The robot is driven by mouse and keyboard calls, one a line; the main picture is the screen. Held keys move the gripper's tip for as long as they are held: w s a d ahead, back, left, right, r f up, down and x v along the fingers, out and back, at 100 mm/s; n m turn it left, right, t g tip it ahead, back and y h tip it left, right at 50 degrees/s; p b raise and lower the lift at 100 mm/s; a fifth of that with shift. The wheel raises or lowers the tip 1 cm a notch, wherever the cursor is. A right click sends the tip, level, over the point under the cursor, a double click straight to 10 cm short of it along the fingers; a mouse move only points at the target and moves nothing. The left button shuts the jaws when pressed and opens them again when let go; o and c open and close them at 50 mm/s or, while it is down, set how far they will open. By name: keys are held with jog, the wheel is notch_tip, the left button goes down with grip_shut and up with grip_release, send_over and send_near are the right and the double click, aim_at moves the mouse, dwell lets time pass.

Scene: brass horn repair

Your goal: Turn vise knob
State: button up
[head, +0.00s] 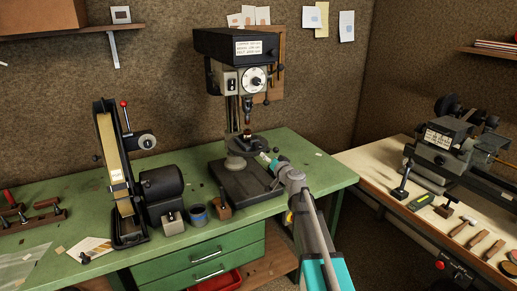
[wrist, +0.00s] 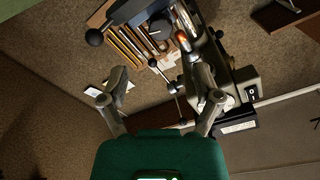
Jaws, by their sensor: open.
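The drill press (head: 236,48) stands at the back of the green bench. Beneath its chuck, on the round table, sits a small dark item with a reddish part (head: 247,134); I cannot tell whether it is the vise or its knob. My gripper (head: 265,158) is low beside the round table, to its right, partly hidden by my wrist. In the wrist view my gripper (wrist: 161,97) is open and empty, its two fingers wide apart. That view is tilted and shows the drill press (wrist: 232,120) beyond the fingers, with a black ball knob (wrist: 95,37) at upper left.
A belt sander (head: 118,170) stands on the green bench (head: 305,172) at left, with a blue-rimmed can (head: 198,214) and a brown holder (head: 222,207) near the press base. A second bench (head: 370,160) at right carries a lathe-like machine (head: 440,145) and hand tools.

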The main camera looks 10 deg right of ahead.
aim_at(259, 147)
jog(key=s+n, duration=0.1)
jog(key=n, duration=0.1)
jog(key=s+d+n, duration=0.1)
jog(key=s+n, duration=0.1)
jog(key=shift+s, duration=0.15)
dwell(0.4)
jog(key=x, duration=1.4)
grip_shut()
jog(key=shift+r+m, duration=0.1)
jog(key=shift+m, duration=2.1)
